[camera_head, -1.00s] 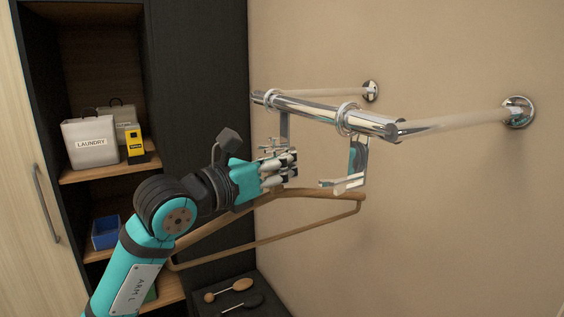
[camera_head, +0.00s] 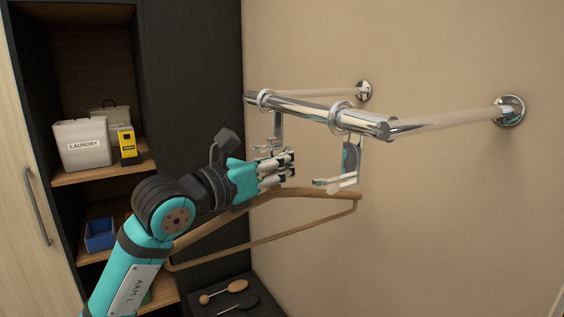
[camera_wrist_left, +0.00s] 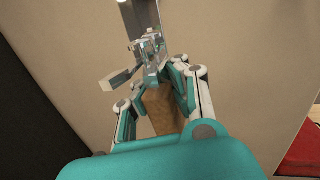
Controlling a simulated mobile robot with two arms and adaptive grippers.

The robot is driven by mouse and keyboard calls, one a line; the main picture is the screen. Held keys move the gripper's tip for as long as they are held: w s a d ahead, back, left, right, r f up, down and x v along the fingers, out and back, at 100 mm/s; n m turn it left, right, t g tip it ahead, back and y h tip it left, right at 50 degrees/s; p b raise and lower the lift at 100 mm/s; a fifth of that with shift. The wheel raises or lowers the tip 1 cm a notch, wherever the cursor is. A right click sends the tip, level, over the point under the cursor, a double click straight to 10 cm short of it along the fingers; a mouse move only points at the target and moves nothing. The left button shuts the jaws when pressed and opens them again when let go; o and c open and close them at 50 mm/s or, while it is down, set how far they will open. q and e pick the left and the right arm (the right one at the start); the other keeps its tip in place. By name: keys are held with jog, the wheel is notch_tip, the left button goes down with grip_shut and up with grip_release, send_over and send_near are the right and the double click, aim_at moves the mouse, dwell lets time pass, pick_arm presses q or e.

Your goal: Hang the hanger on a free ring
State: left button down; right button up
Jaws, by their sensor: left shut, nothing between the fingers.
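The wooden hanger (camera_head: 323,191) hangs below the chrome rail, with its sloping shoulders and lower bar extending to both sides of my left gripper. Two rings circle the rail: a left ring (camera_head: 263,98) and a right ring (camera_head: 340,116), each with a metal plate and ledge-like holder below. My left gripper (camera_head: 284,166) is shut just above the hanger's middle, close to the left ring's holder. The hanger's hook is not clear. My right gripper is out of view.
The chrome rail (camera_head: 300,105) joins the beige wall through two arms with round flanges (camera_head: 509,110). A dark cabinet at left holds a laundry box (camera_head: 82,144), a yellow box (camera_head: 127,143) and a blue bin (camera_head: 99,235). Brushes (camera_head: 237,286) lie on a low dark surface.

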pick_arm(q)
jog(key=shift+f+b, duration=0.5)
jog(key=shift+b, duration=0.15)
dwell(0.8)
jog(key=c, duration=1.4)
grip_release()
